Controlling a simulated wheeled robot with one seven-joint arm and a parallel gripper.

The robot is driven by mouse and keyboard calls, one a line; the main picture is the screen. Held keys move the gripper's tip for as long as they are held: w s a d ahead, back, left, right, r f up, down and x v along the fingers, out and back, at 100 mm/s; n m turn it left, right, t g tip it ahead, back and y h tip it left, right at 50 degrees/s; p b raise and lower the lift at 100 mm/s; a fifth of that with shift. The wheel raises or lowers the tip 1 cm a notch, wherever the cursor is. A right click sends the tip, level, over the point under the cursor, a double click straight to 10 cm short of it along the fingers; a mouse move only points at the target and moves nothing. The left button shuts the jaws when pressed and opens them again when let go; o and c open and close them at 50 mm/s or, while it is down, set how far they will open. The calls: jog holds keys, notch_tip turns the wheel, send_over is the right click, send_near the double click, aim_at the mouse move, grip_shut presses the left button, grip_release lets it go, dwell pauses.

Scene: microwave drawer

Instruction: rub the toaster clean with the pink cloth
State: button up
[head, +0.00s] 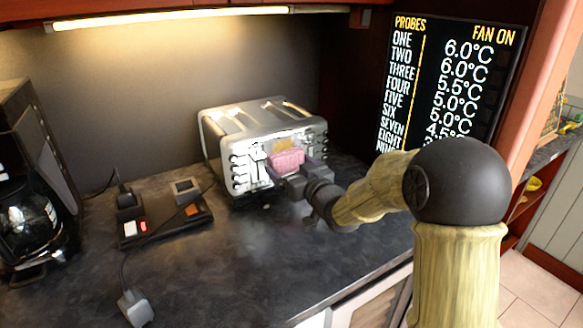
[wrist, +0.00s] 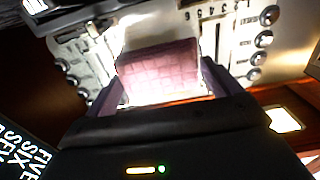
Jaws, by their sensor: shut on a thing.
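The toaster (head: 225,130) is a silver four-slot box with knobs and levers on its front, standing on the dark counter against the back wall. Its front panel (wrist: 233,60) fills the upper part of the wrist view. The pink cloth (head: 287,161) is a small folded, quilted-looking pad at the toaster's front; it also shows in the wrist view (wrist: 160,70) between my fingers. My gripper (head: 292,172) is shut on the cloth, right in front of the panel. Whether the cloth touches the panel, I cannot tell. Part of the panel's lower middle is hidden behind the cloth and gripper.
A black device with buttons (head: 165,215) and a plug with a cord (head: 134,306) lie left of the toaster. A coffee maker (head: 35,190) stands at the far left. A display panel (head: 450,80) is behind my arm at right. The front middle counter is clear.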

jog(key=shift+f, duration=0.15)
jog(key=shift+f+b, duration=0.75)
jog(key=shift+b, duration=0.1)
jog(key=shift+f, duration=0.15)
jog(key=shift+w+r+p, duration=0.1)
jog(key=shift+r+p, duration=0.35)
jog(key=shift+r, duration=0.4)
jog(key=shift+r+p, duration=0.7)
jog(key=shift+r, duration=0.45)
